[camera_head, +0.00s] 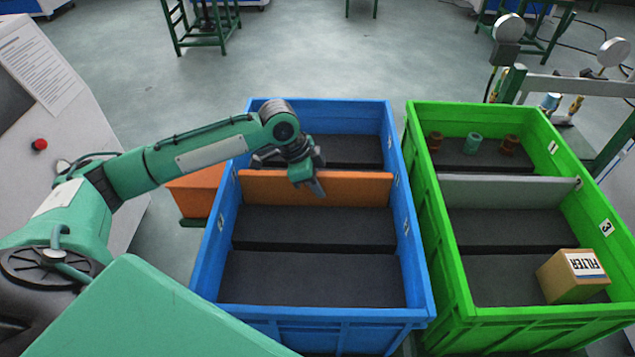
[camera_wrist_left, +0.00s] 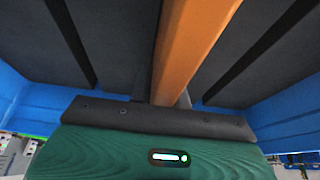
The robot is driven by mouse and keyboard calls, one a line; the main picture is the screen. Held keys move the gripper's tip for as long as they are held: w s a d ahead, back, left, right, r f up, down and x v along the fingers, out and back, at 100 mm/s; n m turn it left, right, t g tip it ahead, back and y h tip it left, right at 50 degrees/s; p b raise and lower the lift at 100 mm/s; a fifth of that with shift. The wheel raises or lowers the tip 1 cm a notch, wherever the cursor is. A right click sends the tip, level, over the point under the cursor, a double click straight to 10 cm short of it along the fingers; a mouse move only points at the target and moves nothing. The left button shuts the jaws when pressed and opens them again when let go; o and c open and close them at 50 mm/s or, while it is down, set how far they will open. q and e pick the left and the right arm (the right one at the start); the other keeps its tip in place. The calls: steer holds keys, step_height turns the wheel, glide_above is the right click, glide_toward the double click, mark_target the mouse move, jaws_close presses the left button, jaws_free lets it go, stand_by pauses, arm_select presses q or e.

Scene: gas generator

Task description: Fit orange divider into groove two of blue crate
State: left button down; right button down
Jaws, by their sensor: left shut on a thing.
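The orange divider (camera_head: 355,189) stands upright across the inside of the blue crate (camera_head: 310,316), spanning nearly wall to wall in its rear half. My left gripper (camera_head: 317,186) reaches in from the left and is shut on the divider's top edge, near the middle. In the left wrist view the orange divider (camera_wrist_left: 190,45) runs between the fingers of the left gripper (camera_wrist_left: 162,92). Dark strips cross the crate's grey floor on both sides of it. The divider's lower edge and the groove under it are hidden, so I cannot tell whether it is seated. My right gripper is not in view.
A green crate (camera_head: 440,285) stands close on the right, with a grey divider (camera_head: 510,191), a filter box (camera_head: 573,276) and several small parts. An orange box (camera_head: 190,197) is beside the blue crate's left wall. The blue crate's front floor (camera_head: 310,278) is bare.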

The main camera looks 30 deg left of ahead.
arm_select(q)
steer(key=c, duration=1.3)
jaws_free()
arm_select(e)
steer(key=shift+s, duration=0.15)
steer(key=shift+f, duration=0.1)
arm_select(q)
steer(key=v, duration=1)
steer(key=shift+r, duration=0.3)
steer(key=shift+v, duration=0.8)
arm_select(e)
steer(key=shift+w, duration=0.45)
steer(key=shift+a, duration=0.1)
